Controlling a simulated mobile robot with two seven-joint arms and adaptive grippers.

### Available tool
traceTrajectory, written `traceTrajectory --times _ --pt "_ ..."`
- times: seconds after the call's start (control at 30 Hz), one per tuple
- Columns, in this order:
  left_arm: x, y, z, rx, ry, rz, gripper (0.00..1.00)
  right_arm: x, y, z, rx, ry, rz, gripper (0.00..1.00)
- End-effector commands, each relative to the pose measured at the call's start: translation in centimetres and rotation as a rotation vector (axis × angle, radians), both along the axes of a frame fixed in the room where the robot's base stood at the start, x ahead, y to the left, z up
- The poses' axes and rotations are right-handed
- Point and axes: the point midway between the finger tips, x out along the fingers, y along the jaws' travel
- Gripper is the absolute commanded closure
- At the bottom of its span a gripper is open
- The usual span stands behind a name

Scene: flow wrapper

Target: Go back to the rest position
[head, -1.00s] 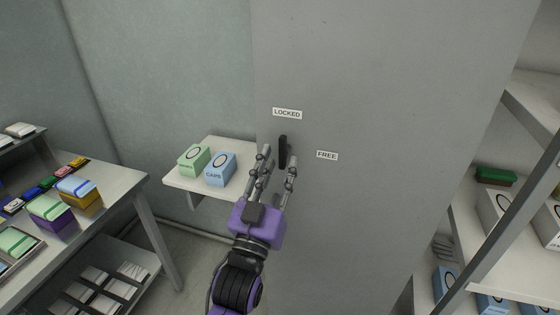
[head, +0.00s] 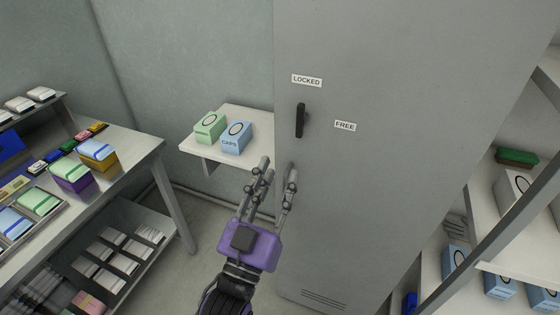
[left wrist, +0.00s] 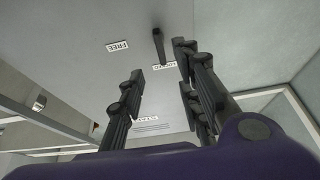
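My left gripper (head: 275,180) is open and empty in front of the grey cabinet door, below and apart from the black handle (head: 300,120). The handle stands nearly upright, its upper end toward the LOCKED label (head: 307,80); the FREE label (head: 345,126) is to its right. In the left wrist view, the fingers (left wrist: 160,90) are spread with nothing between them, and the handle (left wrist: 158,46) shows beyond the tips. My right gripper is in neither view.
A wall shelf (head: 190,149) with a green box (head: 210,127) and a blue box (head: 236,138) stands left of the cabinet (head: 400,60). A loaded table (head: 135,150) is at left and a rack with boxes (head: 490,200) at right. Floor shows between table and cabinet.

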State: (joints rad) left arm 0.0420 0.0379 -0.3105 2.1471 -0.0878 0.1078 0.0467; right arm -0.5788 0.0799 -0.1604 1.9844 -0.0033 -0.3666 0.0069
Motion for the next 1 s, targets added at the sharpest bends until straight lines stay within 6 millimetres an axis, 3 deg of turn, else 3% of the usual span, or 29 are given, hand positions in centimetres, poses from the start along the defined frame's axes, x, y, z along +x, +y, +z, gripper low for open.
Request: traceTrajectory --times 0.17,0.27,0.37,0.47,0.57,0.7,0.83,1.0 --pt "0.1 0.0 -0.3 0.006 0.014 0.001 0.68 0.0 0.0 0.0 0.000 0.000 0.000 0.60" --pt "1.0 0.0 -2.9 0.030 0.099 0.005 0.68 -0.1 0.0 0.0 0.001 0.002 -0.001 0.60" --pt "1.0 1.3 -8.3 0.074 0.256 0.029 0.68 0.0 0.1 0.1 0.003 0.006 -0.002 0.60" --pt "-0.9 3.6 -15.0 0.116 0.447 0.064 0.68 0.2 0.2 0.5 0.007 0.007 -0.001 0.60" --pt "-4.3 6.3 -21.5 0.153 0.631 0.100 0.68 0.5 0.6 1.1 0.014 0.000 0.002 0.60" --pt "-11.0 10.0 -29.1 0.191 0.868 0.146 0.68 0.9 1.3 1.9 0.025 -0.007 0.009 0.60" --pt "-17.8 13.0 -33.9 0.212 1.043 0.185 0.68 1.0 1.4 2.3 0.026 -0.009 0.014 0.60" --pt "-24.4 15.5 -36.7 0.222 1.165 0.225 0.68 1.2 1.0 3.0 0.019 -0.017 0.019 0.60"
